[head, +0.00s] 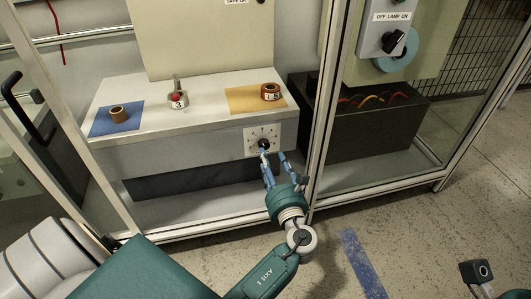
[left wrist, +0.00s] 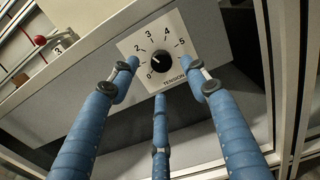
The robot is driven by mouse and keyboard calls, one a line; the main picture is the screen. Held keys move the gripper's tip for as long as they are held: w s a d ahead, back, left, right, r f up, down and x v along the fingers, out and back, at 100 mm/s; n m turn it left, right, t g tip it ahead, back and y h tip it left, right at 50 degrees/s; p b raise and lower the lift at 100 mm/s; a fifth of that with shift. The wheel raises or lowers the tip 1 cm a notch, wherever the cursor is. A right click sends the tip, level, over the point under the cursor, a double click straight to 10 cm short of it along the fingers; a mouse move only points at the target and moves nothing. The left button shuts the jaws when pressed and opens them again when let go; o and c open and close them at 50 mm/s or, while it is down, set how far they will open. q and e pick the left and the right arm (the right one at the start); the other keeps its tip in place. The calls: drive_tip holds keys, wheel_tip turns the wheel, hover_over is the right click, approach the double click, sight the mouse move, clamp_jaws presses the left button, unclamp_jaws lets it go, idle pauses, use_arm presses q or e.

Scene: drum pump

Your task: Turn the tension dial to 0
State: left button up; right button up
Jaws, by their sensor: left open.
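The tension dial is a black knob (left wrist: 161,61) on a white plate marked 0 to 5 and TENSION in the left wrist view. In the head view the plate (head: 252,141) is on the front face of the bench. A pale mark on the knob's left side seems to point toward the low numbers, near 1; the exact reading is hard to tell. My left gripper (head: 274,150) is open in front of the dial. Its three blue fingers (left wrist: 160,82) spread around the knob's lower side, apart from it as far as I can tell. My right gripper is not recognisable.
A metal frame post (head: 326,90) rises close right of my left gripper.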

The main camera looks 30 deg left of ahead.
sight(265, 146)
use_arm(q)
drive_tip(key=b+x, duration=0.1)
drive_tip(key=x, duration=0.5)
drive_tip(key=shift+w+a+f+b, duration=0.1)
drive_tip(key=shift+w+a+b, duration=0.1)
drive_tip(key=shift+b, duration=0.15)
drive_tip(key=shift+c, duration=0.2)
drive_tip(key=c, duration=1.1)
